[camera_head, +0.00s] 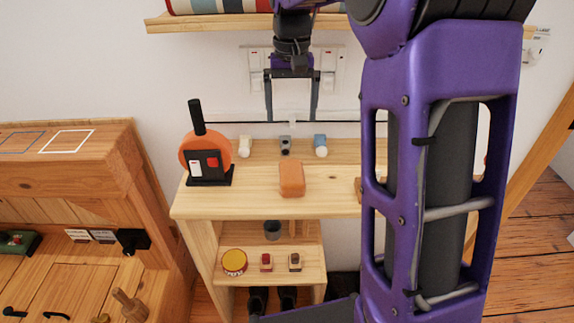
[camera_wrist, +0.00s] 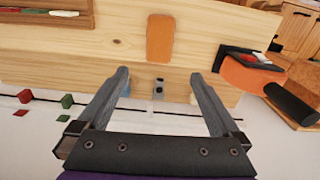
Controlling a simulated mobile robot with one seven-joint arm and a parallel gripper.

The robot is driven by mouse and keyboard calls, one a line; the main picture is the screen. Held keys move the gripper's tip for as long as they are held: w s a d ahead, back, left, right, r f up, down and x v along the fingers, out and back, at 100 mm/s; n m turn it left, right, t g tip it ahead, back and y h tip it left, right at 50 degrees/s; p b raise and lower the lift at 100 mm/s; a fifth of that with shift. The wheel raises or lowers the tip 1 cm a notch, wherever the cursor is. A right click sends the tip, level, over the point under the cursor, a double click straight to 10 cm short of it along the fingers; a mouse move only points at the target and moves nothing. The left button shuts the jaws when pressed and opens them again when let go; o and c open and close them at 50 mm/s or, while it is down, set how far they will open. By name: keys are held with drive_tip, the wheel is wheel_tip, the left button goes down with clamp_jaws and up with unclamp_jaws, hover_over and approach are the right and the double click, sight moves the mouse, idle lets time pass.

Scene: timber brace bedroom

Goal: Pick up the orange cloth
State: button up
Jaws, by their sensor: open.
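The orange cloth (camera_head: 292,179) looks like a small rounded block and lies near the front edge of the wooden shelf top (camera_head: 335,203). It also shows in the wrist view (camera_wrist: 160,38), beyond the fingertips. My gripper (camera_head: 292,118) is open and empty, above the back of the shelf top near the wall. In the wrist view my gripper (camera_wrist: 158,76) has its two fingers wide apart, with the cloth ahead, roughly centred between them and not touched.
An orange round device with a black handle (camera_head: 204,154) stands left of the cloth. A white item (camera_head: 245,146), a grey item (camera_head: 285,145) and a blue item (camera_head: 320,146) stand behind it. Wall sockets (camera_head: 255,70) are behind my gripper.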

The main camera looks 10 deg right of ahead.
drive_tip(key=b, duration=0.2)
hover_over(292, 171)
drive_tip(key=f, duration=1.2)
drive_tip(key=shift+w+a, duration=0.15)
drive_tip(key=shift+w, duration=0.1)
drive_tip(key=shift+s+f+b, duration=0.2)
drive_tip(key=shift+f+b, duration=0.2)
drive_tip(key=shift+f, duration=0.95)
drive_tip(key=shift+s+f+b, duration=0.15)
drive_tip(key=shift+f+b, duration=0.2)
drive_tip(key=shift+f, duration=0.95)
drive_tip(key=c, duration=1.3)
wheel_tip(292, 171, up, 10)
drive_tip(key=shift+r+p, duration=0.1)
drive_tip(key=shift+p, duration=0.9)
